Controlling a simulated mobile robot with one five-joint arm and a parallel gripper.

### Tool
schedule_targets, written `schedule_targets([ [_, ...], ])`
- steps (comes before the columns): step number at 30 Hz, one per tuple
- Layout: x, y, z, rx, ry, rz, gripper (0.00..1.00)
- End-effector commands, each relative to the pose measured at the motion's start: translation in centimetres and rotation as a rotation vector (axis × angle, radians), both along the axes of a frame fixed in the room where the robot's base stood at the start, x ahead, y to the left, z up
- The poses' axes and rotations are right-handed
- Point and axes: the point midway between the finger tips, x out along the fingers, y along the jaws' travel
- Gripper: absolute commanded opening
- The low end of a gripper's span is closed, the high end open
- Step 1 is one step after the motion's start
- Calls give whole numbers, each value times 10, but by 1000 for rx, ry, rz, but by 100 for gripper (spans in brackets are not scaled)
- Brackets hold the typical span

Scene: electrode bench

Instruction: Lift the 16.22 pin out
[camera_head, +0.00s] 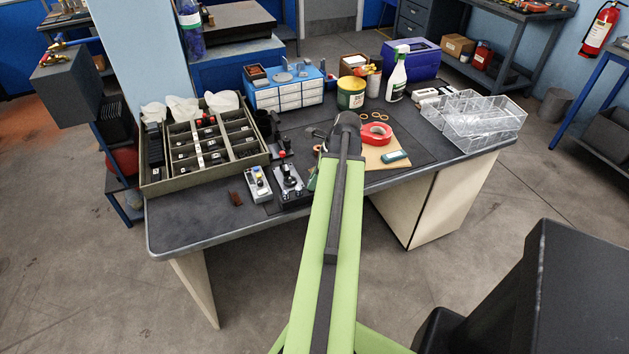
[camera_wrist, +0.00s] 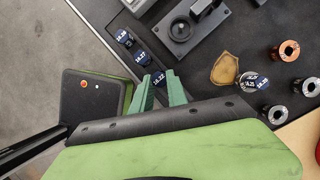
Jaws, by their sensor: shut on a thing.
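In the wrist view, the 16.22 pin (camera_wrist: 158,77) shows its dark labelled top between the green fingertips of my gripper (camera_wrist: 162,85). My gripper is shut on it. The pin's lower part is hidden, so I cannot tell whether it is seated or raised. A pin that reads 16.27 (camera_wrist: 141,57) is next to it, and another dark labelled pin (camera_wrist: 123,38) follows in the same slanting row.
Right of my fingers are a brown shield-shaped piece (camera_wrist: 225,69), another labelled pin (camera_wrist: 252,80) and several copper or silver cylinders (camera_wrist: 285,50). A grey device with a round black part (camera_wrist: 181,28) stands above. The divided tray (camera_head: 205,178) is left on the bench; front left is clear.

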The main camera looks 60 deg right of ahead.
Motion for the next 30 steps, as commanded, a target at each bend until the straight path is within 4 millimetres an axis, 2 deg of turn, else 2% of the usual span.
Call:
schedule_targets([
  [1,0,0,15,0,0,0,0],
  [5,0,0,38,0,0,0,0],
  [15,-76,-33,82,0,0,-4,0],
  [21,-102,-43,94,0,0,-1,0],
  [30,-108,-45,95,0,0,0,0],
])
